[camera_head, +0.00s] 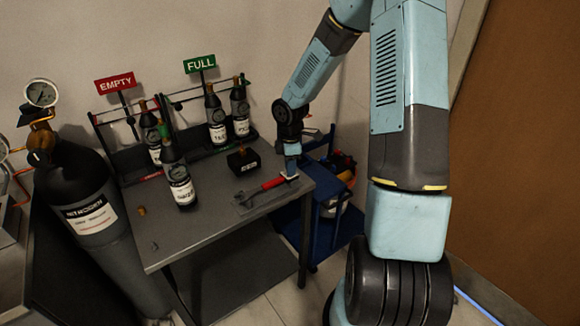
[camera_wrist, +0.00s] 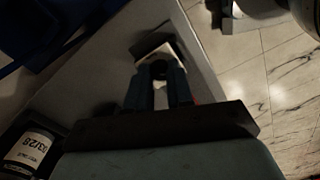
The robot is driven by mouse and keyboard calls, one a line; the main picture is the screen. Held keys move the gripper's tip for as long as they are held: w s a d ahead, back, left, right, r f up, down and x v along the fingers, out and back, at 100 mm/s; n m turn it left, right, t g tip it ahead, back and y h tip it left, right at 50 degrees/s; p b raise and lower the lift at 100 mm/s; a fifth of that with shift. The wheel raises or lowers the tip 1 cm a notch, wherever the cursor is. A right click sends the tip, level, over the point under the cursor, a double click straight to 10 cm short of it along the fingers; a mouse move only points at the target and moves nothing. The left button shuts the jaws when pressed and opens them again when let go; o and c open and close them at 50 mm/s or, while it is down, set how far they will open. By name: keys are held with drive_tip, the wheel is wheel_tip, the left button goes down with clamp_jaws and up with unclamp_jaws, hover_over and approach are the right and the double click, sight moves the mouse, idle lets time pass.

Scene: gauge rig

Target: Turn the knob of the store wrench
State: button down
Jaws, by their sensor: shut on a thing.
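The wrench (camera_head: 272,184) has a red handle and lies on a flat plate near the right front edge of the grey table. My gripper (camera_head: 291,172) points down at the wrench's right end, by a pale head piece. In the wrist view my gripper (camera_wrist: 160,80) has its two fingers close together on a small dark round part, the knob (camera_wrist: 159,68), at the pale head (camera_wrist: 160,48). A bit of red shows beside the right finger. The fingers hide most of the knob and the handle.
Several dark bottles (camera_head: 180,184) and a small black box (camera_head: 243,161) stand on the table (camera_head: 205,230). Racks with EMPTY (camera_head: 115,85) and FULL (camera_head: 200,64) signs stand behind. A nitrogen cylinder (camera_head: 85,205) is at left, a blue cart (camera_head: 330,215) at right.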

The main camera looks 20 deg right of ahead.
drive_tip(key=m, duration=0.7)
drive_tip(key=shift+m, duration=0.3)
drive_tip(key=m, duration=0.4)
drive_tip(key=shift+m, duration=1.8)
drive_tip(key=c, duration=1)
unclamp_jaws()
